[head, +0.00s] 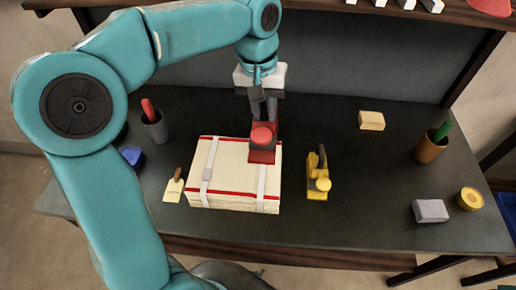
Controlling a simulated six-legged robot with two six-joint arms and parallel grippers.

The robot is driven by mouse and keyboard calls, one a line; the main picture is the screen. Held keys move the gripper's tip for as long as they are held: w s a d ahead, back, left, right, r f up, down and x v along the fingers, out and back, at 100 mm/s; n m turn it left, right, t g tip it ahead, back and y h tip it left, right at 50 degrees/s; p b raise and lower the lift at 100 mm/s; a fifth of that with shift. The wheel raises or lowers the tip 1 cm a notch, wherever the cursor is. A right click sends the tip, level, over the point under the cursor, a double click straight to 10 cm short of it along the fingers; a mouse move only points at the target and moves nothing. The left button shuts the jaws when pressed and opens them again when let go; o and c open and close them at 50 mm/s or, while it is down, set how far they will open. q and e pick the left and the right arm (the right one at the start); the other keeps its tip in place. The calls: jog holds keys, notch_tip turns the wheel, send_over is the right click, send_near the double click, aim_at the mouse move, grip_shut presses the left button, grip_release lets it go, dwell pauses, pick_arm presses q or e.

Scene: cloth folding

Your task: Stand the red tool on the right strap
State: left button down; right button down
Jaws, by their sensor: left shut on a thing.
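The red tool (262,152) has a dark red body and a round, lighter red knob. My left gripper (264,118) points down from above and is shut on its far part. The tool appears upright over the far end of the right strap (262,186), a pale band across the folded cream cloth stack (233,180) with red stripes. The tool hides the strap's far end. I cannot tell whether its base touches the strap or hangs just above it. The left strap (210,165) with a grey buckle is uncovered. My right gripper is not in view.
A yellow tool (318,178) stands close right of the stack. A scraper (174,187) lies at its left. A grey block (430,211), yellow roll (469,199), brown cup (430,151) and cream block (371,121) are at the right. A grey cup (155,128) is at the left.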

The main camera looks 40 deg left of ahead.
pick_arm(q)
notch_tip(320, 180, down, 7)
jog(key=shift+f, duration=0.85)
notch_tip(320, 180, down, 3)
jog(key=shift+f, duration=0.15)
jog(key=shift+w+f, duration=0.1)
jog(key=shift+f, duration=0.3)
jog(key=c, duration=1)
grip_release()
jog(key=shift+f+b, duration=0.15)
jog(key=shift+b, duration=0.15)
